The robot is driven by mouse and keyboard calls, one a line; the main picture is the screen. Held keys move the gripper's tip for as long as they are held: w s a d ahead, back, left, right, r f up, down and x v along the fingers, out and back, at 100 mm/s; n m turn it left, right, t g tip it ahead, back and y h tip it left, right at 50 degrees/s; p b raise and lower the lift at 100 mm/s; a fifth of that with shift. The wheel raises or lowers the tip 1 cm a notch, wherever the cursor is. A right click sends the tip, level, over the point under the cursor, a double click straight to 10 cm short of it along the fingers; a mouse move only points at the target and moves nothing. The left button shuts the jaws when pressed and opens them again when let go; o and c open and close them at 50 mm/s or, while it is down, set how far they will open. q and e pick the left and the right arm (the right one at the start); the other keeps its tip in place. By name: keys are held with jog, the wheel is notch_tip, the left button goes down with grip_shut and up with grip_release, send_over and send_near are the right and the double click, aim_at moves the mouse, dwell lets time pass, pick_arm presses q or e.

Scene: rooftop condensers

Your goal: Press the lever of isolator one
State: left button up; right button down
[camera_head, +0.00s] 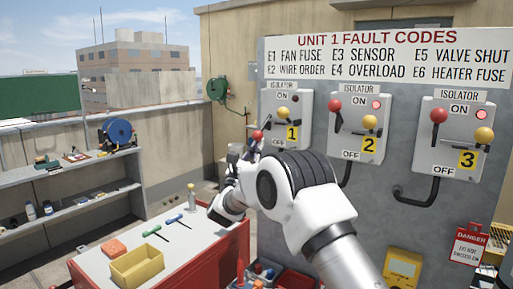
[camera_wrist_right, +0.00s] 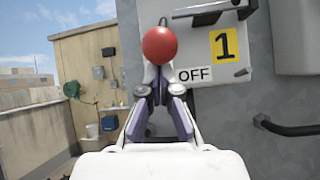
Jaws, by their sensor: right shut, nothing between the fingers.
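Isolator one (camera_head: 302,119) is the leftmost grey box on the panel, marked by a yellow "1" label. Its red lever knob (camera_head: 257,135) sits low on the left side, near the OFF end, and its lamp (camera_head: 296,99) looks dark. In the right wrist view the red knob (camera_wrist_right: 159,43) is straight ahead at my fingertips, left of the OFF label. My right gripper (camera_head: 249,147) is shut and empty, just below the knob; in the wrist view its fingers (camera_wrist_right: 158,76) meet under it. I cannot tell if they touch it. My left gripper is not in view.
Isolator two (camera_head: 352,139) and isolator three (camera_head: 450,155) stand to the right, their red knobs up and lamps lit. A red bench (camera_head: 218,262) with a yellow tray (camera_head: 137,267) is below left. A shelf (camera_head: 90,209) stands along the wall.

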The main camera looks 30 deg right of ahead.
jog(key=a+y+b, duration=0.1)
jog(key=b, duration=0.2)
jog(key=r+g+y+b, duration=0.1)
jog(key=b, duration=0.2)
jog(key=shift+s+a+r+y, duration=0.3)
jog(key=shift+s+a, duration=0.05)
jog(key=shift+a, duration=0.05)
notch_tip(320, 180, up, 10)
jog(key=a+g+y+p, duration=0.1)
jog(key=g+y+p, duration=0.3)
jog(key=y+p, duration=0.5)
jog(key=p, duration=0.5)
jog(key=shift+s+a+m+g, duration=0.15)
jog(key=shift+s+m+g, duration=0.1)
jog(key=shift+m+g, duration=0.15)
jog(key=shift+r, duration=0.25)
